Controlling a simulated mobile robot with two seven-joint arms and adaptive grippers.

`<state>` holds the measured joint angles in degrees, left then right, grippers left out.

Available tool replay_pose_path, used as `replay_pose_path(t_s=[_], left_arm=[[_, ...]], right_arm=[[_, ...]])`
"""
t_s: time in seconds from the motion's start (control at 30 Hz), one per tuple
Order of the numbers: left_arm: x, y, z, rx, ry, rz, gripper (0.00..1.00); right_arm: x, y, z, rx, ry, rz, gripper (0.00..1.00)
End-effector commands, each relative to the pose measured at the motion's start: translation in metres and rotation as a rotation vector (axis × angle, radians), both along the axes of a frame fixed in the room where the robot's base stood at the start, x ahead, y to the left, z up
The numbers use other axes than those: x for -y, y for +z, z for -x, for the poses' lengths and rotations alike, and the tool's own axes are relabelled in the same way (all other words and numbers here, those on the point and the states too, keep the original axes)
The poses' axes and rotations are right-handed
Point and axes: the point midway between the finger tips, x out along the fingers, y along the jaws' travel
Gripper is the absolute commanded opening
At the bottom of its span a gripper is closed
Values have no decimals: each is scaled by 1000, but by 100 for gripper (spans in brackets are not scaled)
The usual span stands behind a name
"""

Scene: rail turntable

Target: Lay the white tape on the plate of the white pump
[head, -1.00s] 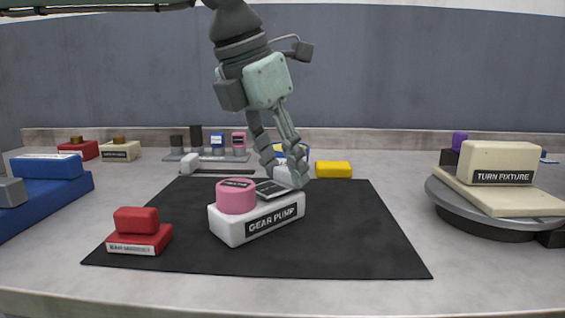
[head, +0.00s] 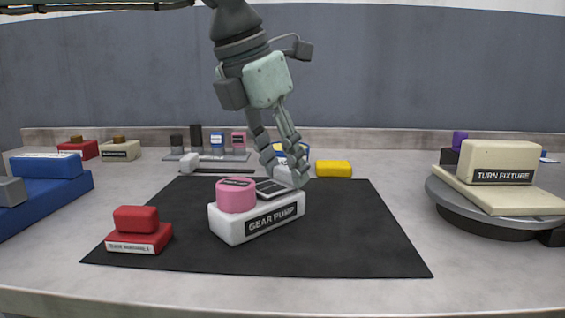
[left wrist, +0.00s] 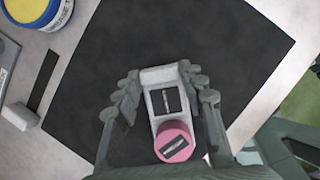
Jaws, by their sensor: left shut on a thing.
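The white pump (head: 256,219), labelled GEAR PUMP, sits on the black mat (head: 350,240). A pink round cap (head: 236,196) stands on its near left end, and a dark framed plate (head: 270,188) lies on its top. My left gripper (head: 286,170) is shut on a small white block (head: 283,176), apparently the white tape, at the pump's far end. In the left wrist view the white block (left wrist: 159,75) sits between the fingertips, beyond the plate (left wrist: 166,101). Whether it touches the pump is unclear. My right gripper is out of view.
A red block (head: 137,240) lies on the mat's left. A yellow block (head: 333,169) and a blue-and-yellow can, clearer in the wrist view (left wrist: 38,12), are behind. The turntable (head: 480,215) with a cream fixture is at right. A blue block (head: 45,195) is at left.

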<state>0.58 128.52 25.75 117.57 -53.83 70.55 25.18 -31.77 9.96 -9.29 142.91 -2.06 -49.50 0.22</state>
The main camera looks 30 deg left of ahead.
Motion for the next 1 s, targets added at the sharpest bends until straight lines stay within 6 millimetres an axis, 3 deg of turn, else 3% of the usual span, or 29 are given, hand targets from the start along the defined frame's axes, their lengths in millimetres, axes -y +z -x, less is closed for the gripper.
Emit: replay_pose_path(t_s=[0.57,0.6,0.77,1.0], left_arm=[[0,-7,0,0,0,0,29],[0,-6,0,0,0,0,45],[0,-6,0,0,0,0,64],[0,-6,0,-1,0,0,64]], right_arm=[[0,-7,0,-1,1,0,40],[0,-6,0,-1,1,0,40],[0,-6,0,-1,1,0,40],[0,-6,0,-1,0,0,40]])
